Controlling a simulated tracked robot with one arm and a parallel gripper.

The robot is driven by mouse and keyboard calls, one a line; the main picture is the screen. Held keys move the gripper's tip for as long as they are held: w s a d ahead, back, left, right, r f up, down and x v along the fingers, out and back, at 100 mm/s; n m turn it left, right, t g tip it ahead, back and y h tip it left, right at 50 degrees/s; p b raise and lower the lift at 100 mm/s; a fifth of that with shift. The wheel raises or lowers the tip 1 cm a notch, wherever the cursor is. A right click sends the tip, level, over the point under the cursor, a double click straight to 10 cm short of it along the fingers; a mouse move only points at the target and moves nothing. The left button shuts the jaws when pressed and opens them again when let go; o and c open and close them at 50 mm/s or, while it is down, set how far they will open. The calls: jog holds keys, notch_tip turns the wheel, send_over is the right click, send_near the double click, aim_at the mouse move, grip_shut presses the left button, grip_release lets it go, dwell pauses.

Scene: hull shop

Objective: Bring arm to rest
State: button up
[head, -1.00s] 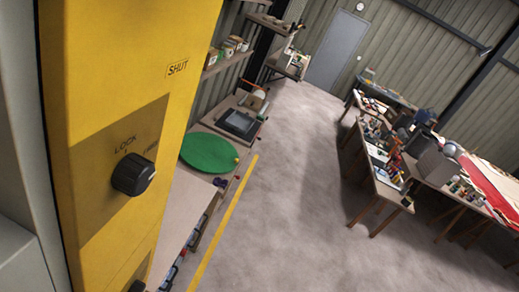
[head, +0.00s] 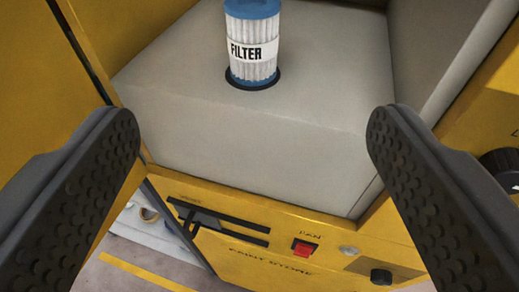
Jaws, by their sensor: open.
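My gripper (head: 252,160) is open and empty, its two dark, studded fingers spread wide at the left and right of the head view. Beyond and between the fingers is an open yellow cabinet. A filter (head: 252,55), white and pleated with blue ends and a label reading FILTER, stands upright in a dark round seat on a grey block (head: 240,125) inside it. The fingers do not touch the filter.
An open yellow door (head: 60,60) stands at the left. Another black knob (head: 503,168) is at the right edge.

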notch_tip(320, 180, down, 11)
jog(key=b, duration=1.1)
